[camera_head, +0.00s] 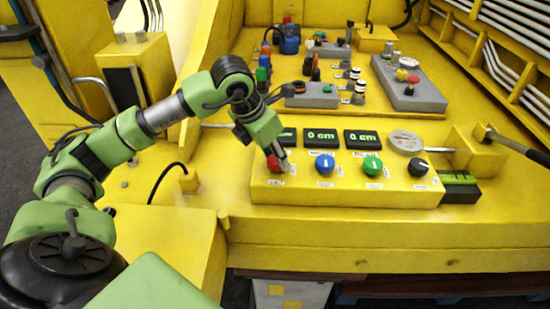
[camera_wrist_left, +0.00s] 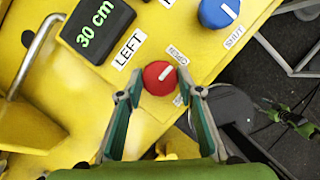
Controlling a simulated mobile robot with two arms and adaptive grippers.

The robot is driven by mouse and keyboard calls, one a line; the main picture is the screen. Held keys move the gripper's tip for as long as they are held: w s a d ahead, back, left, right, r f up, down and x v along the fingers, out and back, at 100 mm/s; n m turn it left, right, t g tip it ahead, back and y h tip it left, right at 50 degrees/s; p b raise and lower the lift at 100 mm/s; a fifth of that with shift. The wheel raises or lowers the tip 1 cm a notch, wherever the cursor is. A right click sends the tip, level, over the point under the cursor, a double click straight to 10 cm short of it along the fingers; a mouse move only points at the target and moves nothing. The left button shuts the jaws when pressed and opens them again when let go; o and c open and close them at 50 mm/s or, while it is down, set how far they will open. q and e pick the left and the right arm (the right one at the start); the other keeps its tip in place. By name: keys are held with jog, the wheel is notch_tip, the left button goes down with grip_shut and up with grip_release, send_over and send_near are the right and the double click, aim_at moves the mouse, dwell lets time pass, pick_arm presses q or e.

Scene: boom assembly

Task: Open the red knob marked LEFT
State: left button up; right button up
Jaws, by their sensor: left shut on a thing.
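The red knob (camera_wrist_left: 160,78) has a white pointer line and sits beside the LEFT label in the left wrist view. In the head view, the red knob (camera_head: 273,163) is partly hidden by my left gripper (camera_head: 282,160), which reaches down onto it. In the left wrist view, the fingers of my left gripper (camera_wrist_left: 161,93) stand on either side of the knob, shut on it. The pointer line aims up and right toward a small white label. The display (camera_wrist_left: 93,25) next to LEFT reads 30 cm. My right gripper is not in view.
A blue knob (camera_head: 325,164), a green knob (camera_head: 372,166) and a black knob (camera_head: 418,168) sit to the right on the same yellow panel (camera_head: 350,193). Two displays behind them read 0 cm. A lever (camera_head: 515,145) stands at the right. Grey control boxes lie farther back.

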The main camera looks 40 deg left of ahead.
pick_arm(q)
jog(key=shift+n, duration=0.3)
jog(key=o, duration=1.1)
jog(key=v, duration=1.2)
jog(key=shift+d+f, duration=0.1)
jog(key=shift+d, duration=0.05)
